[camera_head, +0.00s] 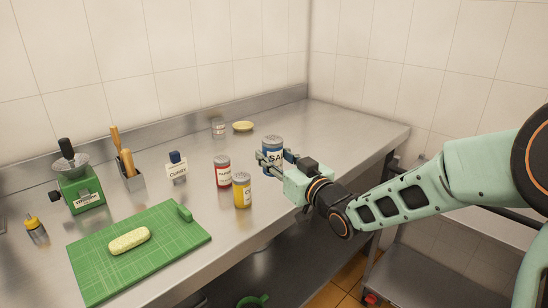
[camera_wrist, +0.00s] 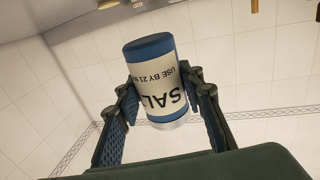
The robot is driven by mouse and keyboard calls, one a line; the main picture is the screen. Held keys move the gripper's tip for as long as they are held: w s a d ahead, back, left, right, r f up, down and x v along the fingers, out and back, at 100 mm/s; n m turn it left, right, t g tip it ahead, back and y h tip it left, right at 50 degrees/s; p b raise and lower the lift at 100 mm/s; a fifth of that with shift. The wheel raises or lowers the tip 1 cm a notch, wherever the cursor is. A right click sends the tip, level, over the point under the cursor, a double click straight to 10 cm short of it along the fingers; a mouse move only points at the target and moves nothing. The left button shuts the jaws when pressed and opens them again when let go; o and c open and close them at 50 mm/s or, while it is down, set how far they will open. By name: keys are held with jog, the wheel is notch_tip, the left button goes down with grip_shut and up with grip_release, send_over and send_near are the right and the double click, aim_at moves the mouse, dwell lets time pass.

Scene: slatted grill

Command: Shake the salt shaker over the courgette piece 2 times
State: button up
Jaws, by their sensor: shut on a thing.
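The salt shaker (camera_head: 272,146) is blue with a white label reading "SAL". My gripper (camera_head: 272,162) is shut on it at the back right of the steel counter. In the wrist view the salt shaker (camera_wrist: 155,80) sits between both fingers of my gripper (camera_wrist: 165,105). In the head view it looks about upright; whether its base touches the counter is hard to tell. The courgette piece (camera_head: 129,241) is pale green and oblong. It lies on the green cutting board (camera_head: 185,240) at the front left, well away from my gripper.
A red-labelled shaker (camera_head: 222,171) and a yellow one (camera_head: 242,191) stand between my gripper and the board. A "CURRIES" holder (camera_head: 176,167), a utensil pot (camera_head: 131,176) and a green scale-like box (camera_head: 82,191) stand behind the board. A yellow-capped bottle (camera_head: 36,230) is at left.

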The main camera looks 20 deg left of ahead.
aim_at(273, 138)
jog(key=shift+r, duration=0.1)
jog(key=shift+r+p, duration=2.35)
jog(key=shift+r, duration=1.1)
jog(key=shift+f, duration=0.1)
